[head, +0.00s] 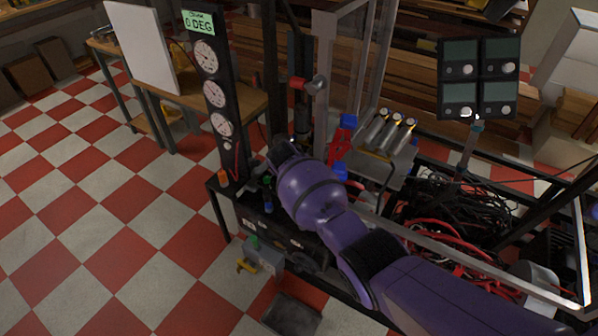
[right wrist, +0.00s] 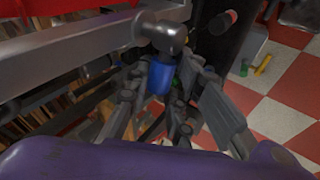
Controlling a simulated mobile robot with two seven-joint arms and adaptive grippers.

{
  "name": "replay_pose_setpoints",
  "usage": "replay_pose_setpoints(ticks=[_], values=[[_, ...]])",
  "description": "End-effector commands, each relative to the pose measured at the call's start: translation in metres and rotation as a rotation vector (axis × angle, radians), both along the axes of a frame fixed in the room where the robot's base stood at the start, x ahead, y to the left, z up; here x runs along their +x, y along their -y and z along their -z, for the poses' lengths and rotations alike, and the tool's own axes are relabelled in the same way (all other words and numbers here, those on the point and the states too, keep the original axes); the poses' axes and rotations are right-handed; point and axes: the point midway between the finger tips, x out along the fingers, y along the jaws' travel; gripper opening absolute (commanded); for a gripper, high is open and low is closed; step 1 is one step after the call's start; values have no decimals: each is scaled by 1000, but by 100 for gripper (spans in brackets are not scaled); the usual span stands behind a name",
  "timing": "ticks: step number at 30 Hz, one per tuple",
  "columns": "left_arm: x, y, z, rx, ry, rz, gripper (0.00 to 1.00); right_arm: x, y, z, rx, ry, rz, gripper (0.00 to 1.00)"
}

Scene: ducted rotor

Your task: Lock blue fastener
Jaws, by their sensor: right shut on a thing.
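The blue fastener (right wrist: 160,77) shows in the right wrist view as a blue cylinder below a rounded grey metal end on a grey bar. My right gripper (right wrist: 160,85) is around it, with a dark jointed finger on each side, shut on it. In the head view my purple right arm comes in from the lower right, and its wrist hides most of the gripper and the fastener. Several small blue parts show near it there, and I cannot tell which belongs to this fastener. My left gripper is in neither view.
A black gauge panel (head: 217,90) with a green "0 DEG" display stands left of my arm. A clamp with red and blue parts (head: 342,140) and metal cylinders (head: 390,135) are beyond the wrist. Red and black cables (head: 450,220) lie right.

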Motion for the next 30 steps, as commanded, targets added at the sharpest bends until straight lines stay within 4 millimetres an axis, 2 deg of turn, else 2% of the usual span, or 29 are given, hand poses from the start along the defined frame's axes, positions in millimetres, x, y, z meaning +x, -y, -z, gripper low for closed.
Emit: replay_pose_setpoints(ticks=[3,12,30], values=[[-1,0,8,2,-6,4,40,3,1,4,-70,-42,-3,0],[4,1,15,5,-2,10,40,2,2,9,-172,-118,-1,0],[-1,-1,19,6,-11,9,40,2,2,8,-201,-137,-3,0]])
